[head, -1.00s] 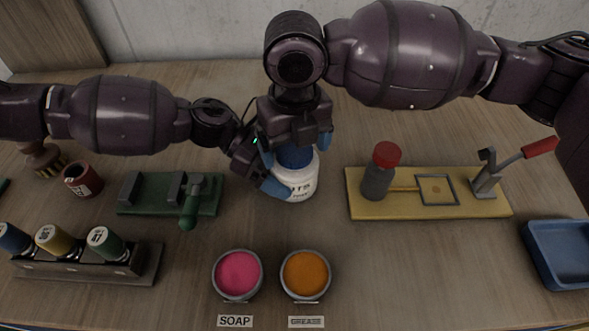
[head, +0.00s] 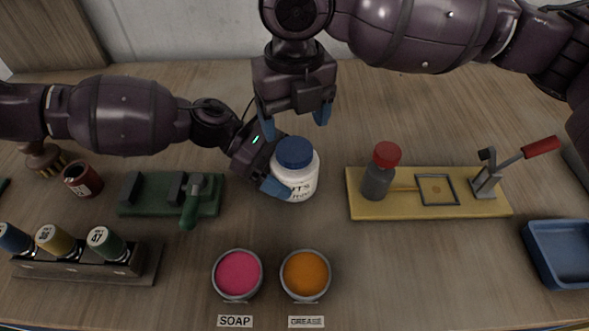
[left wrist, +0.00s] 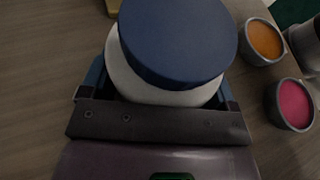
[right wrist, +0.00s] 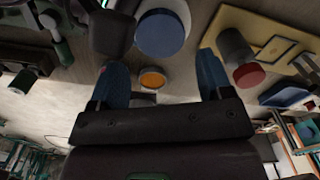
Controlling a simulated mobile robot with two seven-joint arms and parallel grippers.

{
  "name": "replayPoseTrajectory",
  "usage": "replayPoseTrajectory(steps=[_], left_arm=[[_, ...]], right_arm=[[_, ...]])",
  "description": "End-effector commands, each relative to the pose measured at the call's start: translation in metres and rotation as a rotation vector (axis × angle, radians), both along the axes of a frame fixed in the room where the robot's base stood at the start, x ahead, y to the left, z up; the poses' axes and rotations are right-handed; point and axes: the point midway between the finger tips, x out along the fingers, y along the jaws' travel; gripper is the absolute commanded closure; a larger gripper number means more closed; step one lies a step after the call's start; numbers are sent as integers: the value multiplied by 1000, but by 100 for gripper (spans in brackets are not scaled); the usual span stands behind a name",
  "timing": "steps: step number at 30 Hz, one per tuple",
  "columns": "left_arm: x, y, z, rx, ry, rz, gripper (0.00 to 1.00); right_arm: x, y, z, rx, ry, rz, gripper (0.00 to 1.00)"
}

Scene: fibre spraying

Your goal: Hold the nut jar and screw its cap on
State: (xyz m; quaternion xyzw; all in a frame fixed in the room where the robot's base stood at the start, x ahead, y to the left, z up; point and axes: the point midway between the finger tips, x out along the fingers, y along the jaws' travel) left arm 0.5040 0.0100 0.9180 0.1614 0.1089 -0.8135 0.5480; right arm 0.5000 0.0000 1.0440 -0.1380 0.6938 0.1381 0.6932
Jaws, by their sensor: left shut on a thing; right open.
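The white nut jar (head: 297,184) stands on the table in the middle of the head view, its label partly hidden. The blue cap (head: 294,152) sits on top of the jar; I cannot tell how tight it is. My left gripper (head: 275,172) is shut around the jar's body from the left. The left wrist view shows the cap (left wrist: 178,40) close up, over the jar's white neck. My right gripper (head: 294,117) is open and empty, above and behind the cap, apart from it. The right wrist view shows the cap (right wrist: 160,33) beyond its open fingers.
A yellow board (head: 408,209) with a red-capped bottle (head: 379,178) and lever stands to the right. Soap (head: 238,274) and grease (head: 305,275) cups are in front. A green fixture (head: 150,196) and a spool rack (head: 85,265) are left. A blue tray (head: 541,262) is at right.

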Motion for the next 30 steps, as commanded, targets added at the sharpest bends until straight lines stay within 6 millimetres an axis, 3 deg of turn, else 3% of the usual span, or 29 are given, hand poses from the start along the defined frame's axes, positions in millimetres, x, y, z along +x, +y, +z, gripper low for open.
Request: replayPoseTrajectory(steps=[5,15,20,30], left_arm=[[0,0,0,0,0,0,84],[0,0,0,0,0,0,84],[0,0,0,0,0,0,84],[0,0,0,0,0,0,84]], right_arm=[[0,0,21,0,-3,-1,27],[0,0,20,0,0,0,27],[0,0,7,0,1,-1,27],[0,0,-40,0,1,0,27]])
